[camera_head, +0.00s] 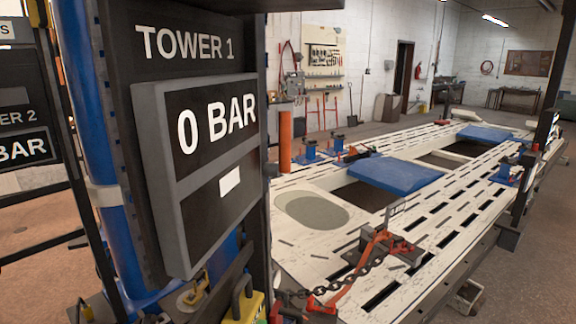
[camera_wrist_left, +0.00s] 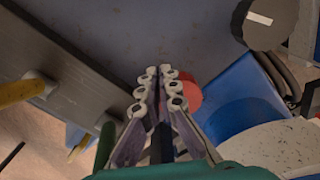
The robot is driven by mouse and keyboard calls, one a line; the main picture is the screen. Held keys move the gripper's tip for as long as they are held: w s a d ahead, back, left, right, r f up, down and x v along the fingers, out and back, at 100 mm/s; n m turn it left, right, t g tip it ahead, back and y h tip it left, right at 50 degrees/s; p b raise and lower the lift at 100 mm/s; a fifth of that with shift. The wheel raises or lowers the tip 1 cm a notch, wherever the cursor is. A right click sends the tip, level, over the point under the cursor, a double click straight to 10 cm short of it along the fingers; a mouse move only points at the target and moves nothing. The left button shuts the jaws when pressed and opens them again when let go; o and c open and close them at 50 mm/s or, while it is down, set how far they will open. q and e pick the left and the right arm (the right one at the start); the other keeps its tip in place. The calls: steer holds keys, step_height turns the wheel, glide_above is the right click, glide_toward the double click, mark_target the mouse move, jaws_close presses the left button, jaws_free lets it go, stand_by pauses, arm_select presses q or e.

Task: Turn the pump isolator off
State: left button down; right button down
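No part clearly marked as the pump isolator is in view. In the left wrist view, my left gripper (camera_wrist_left: 160,72) has its two fingers side by side, with almost no gap at the tips. A rounded red part (camera_wrist_left: 190,97) lies just behind and right of the fingers, partly hidden by them; I cannot tell whether they touch it. In the head view, the Tower 1 panel (camera_head: 190,43) fills the left, with a display (camera_head: 215,122) reading 0 BAR. A yellow part with a black handle (camera_head: 243,303) is cut off below it. Neither gripper shows in the head view.
A blue part (camera_wrist_left: 240,105) and a dark disc (camera_wrist_left: 268,22) are at the right of the wrist view. A dark plate (camera_wrist_left: 70,70) and a yellow rod (camera_wrist_left: 20,92) are left. A slotted frame bench (camera_head: 440,215) with chain (camera_head: 345,283) stands right of the tower.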

arm_select(q)
steer(key=shift+s, duration=0.1)
stand_by(0.3)
steer(key=shift+s, duration=0.2)
steer(key=shift+a+r, duration=0.1)
steer(key=shift+r, duration=0.1)
step_height(320, 180, up, 6)
steer(key=p, duration=0.4)
steer(key=shift+f, duration=0.15)
